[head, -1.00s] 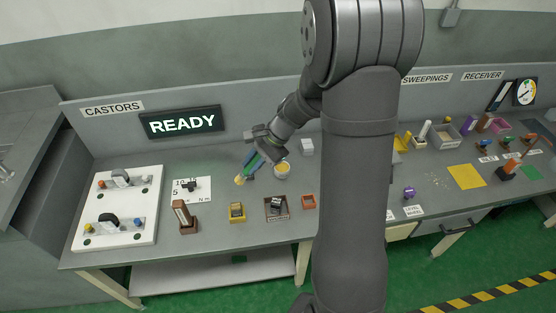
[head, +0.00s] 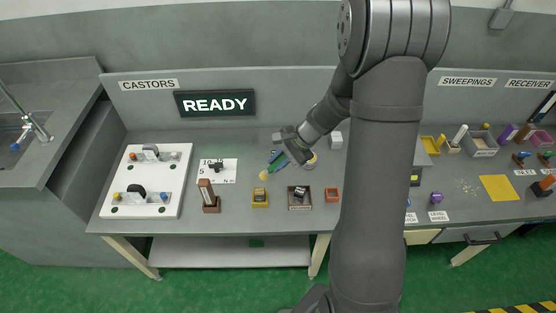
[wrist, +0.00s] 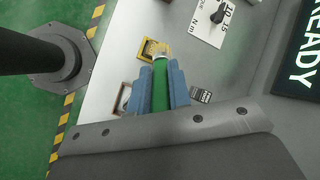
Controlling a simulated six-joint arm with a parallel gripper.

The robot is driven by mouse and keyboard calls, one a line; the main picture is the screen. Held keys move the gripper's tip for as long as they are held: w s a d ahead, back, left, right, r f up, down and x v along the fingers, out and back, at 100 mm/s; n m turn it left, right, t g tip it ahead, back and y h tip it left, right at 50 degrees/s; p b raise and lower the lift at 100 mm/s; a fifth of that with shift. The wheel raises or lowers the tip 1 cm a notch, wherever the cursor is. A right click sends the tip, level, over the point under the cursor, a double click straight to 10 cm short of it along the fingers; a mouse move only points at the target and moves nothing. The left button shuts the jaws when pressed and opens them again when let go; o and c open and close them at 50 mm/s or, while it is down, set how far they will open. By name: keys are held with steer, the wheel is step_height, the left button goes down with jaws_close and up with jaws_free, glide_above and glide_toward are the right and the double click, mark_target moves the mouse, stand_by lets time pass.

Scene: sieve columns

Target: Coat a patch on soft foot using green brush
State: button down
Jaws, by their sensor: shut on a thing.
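My gripper (head: 277,160) is shut on the green brush, its blue fingers on both sides of the handle. In the wrist view the green brush (wrist: 160,88) points away from my gripper, its pale tip in front of the yellow tray. In the head view the brush's yellowish tip (head: 264,175) points down and left, above the bench behind the yellow tray. A white board (head: 127,182) at the left carries two castor assemblies, a rear one (head: 151,153) and a front one (head: 137,192), with coloured knobs. I cannot tell which part is the soft foot.
A yellow tray (head: 260,204), a dark tray (head: 300,206) and an orange tray (head: 333,195) line the bench front. A brown upright block (head: 208,197) stands beside the board. A READY screen (head: 215,104) is on the back panel.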

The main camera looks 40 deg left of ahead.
mark_target(268, 173)
steer(key=shift+r, duration=0.4)
steer(key=x, duration=0.5)
steer(key=w+d+f+x, duration=0.1)
steer(key=x, duration=0.2)
steer(key=shift+s+a+f, duration=0.1)
steer(key=shift+s+f, duration=0.05)
steer(key=shift+f, duration=0.15)
steer(key=shift+s+a+r, duration=0.1)
steer(key=shift+s+a, duration=0.15)
steer(key=shift+s+a+r+v, duration=0.1)
steer(key=shift+v, duration=1.4)
steer(key=shift+s+a+r+v, duration=0.1)
steer(key=shift+v, duration=1.35)
steer(key=shift+s+a+r+v, duration=0.1)
steer(key=shift+s+a+v, duration=0.05)
steer(key=shift+v, duration=1.35)
steer(key=shift+w, duration=0.1)
